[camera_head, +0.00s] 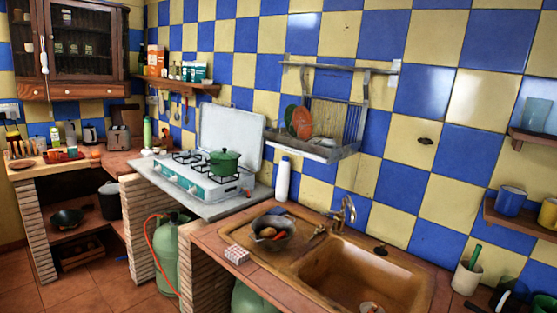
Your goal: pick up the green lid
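A green pot (224,166) sits on the stove (190,180) in the middle left, on the right part of its burners. A green lid (225,154) with a small knob covers the pot's top. The stove's white cover (230,130) stands raised behind it. A green disc (291,117) also stands on edge in the wall dish rack (325,150), beside an orange disc (302,122); I cannot tell whether it is a plate or a lid. My gripper does not show in this view.
A brown sink (345,275) with a tap (347,212) fills the near counter. A pan with food (270,234) sits on its drainboard. A white bottle (283,180) stands between the sink and stove. Brick supports (145,235) and a green gas bottle (172,255) stand below.

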